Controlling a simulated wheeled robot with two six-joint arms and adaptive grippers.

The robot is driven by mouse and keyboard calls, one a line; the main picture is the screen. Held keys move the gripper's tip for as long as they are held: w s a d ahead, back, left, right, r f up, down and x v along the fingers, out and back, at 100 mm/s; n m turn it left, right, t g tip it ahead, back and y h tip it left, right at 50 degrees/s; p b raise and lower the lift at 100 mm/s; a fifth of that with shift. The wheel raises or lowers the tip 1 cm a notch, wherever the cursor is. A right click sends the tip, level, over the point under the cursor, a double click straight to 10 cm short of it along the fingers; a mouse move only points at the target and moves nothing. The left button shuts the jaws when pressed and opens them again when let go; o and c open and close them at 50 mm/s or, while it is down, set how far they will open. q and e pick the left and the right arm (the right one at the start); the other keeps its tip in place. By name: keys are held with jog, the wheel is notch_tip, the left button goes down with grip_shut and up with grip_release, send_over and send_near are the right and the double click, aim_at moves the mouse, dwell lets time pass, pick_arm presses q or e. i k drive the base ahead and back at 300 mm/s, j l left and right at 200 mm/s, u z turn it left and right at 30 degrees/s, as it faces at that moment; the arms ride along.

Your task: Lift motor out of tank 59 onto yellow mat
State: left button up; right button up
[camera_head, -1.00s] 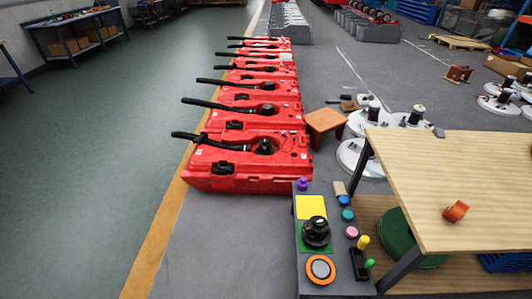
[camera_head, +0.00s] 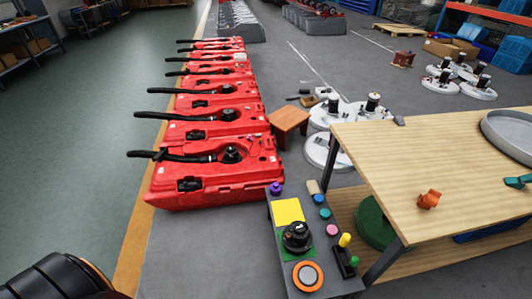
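A row of several red tanks runs away from me. The nearest red tank (camera_head: 215,185) has a black round motor (camera_head: 232,154) seated in its top, with a black hose running left. No tank number is readable, so I cannot tell which is tank 59. The yellow mat (camera_head: 288,211) lies bare on a narrow grey bench, to the right of and nearer than the nearest tank. Another black motor-like unit (camera_head: 297,236) stands on a green mat just in front of it. Neither of my grippers is in view; a dark rounded part of mine shows at bottom left.
The grey bench (camera_head: 283,275) also carries an orange-rimmed disc (camera_head: 307,275) and coloured knobs. A wooden table (camera_head: 440,165) with an orange part (camera_head: 429,199) stands right. A brown stool (camera_head: 289,121) is beside the tanks. The green floor at left is open.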

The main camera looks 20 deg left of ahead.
aim_at(232, 156)
jog(key=i+j+z, duration=0.3)
jog(key=j, duration=0.75)
jog(key=i+j+z, duration=0.1)
jog(key=j+z, duration=0.2)
jog(key=j, duration=0.8)
jog(key=j+z, duration=0.3)
jog(key=j, duration=0.85)
